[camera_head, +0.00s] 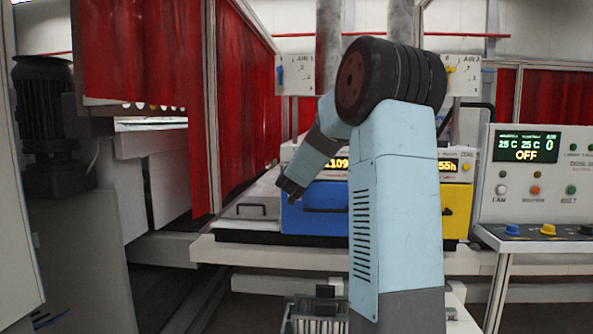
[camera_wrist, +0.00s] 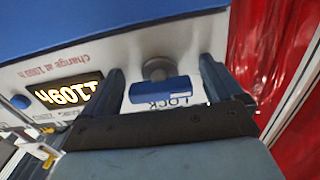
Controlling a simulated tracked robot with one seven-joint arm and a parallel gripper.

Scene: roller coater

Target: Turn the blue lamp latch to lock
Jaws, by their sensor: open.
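The blue lamp latch (camera_wrist: 160,91) shows in the wrist view as a short blue bar below a round grey knob (camera_wrist: 156,68) on a white panel. The bar lies nearly level in the picture, with the upside-down word LOCK just beneath it. My gripper (camera_wrist: 161,68) is open, with one finger on each side of the latch and gaps visible between. In the head view my gripper (camera_head: 290,188) hangs at the upper left of the blue drawer front (camera_head: 315,218). The latch cannot be made out there. Contact with the panel cannot be judged.
A lit hour display (camera_wrist: 70,93) reading 1109h sits left of the latch in the wrist view. A red curtain (camera_wrist: 275,50) is at right. In the head view, a yellow unit (camera_head: 457,205) and a control console (camera_head: 527,175) stand right of my arm.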

